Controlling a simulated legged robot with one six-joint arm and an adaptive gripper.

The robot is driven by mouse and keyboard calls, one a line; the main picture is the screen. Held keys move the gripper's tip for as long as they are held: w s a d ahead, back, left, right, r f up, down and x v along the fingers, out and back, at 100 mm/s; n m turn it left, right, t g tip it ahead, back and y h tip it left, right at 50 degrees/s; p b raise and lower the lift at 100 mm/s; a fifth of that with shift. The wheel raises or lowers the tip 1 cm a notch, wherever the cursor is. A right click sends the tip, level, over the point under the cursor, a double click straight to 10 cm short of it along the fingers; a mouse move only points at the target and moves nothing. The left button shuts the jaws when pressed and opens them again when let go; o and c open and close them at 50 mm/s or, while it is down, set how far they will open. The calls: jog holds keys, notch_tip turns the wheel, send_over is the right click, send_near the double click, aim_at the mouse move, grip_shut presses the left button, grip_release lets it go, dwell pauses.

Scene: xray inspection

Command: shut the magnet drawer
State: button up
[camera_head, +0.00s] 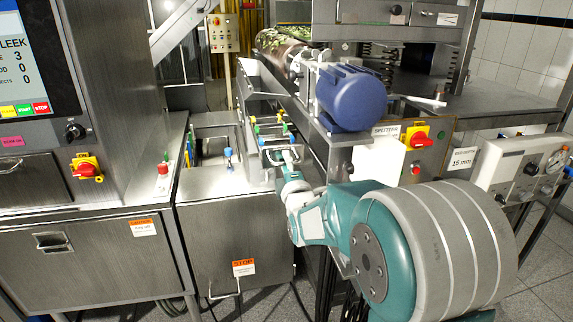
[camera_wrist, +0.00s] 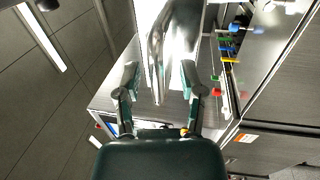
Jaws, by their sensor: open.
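No label I can read marks the magnet drawer, so I cannot tell for certain which part it is. A panel with a handle (camera_head: 12,166) and a pink label sits at the far left, below the screen. My gripper (camera_head: 281,155) is in the middle of the head view, reaching away over the low metal station with colored knobs. In the wrist view my gripper (camera_wrist: 159,78) has its two fingers apart. A shiny curved metal surface (camera_wrist: 172,40) shows between and beyond them. I cannot tell whether they touch it.
A left cabinet (camera_head: 85,265) and a middle cabinet (camera_head: 230,230) with a STOP label stand low in front. A blue motor (camera_head: 349,97) and a splitter control box (camera_head: 426,150) stand close to the right of my gripper. Grey floor (camera_head: 540,290) shows at lower right.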

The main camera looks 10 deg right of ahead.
jog(key=shift+d, duration=0.25)
grip_shut()
jog(key=shift+w, duration=0.1)
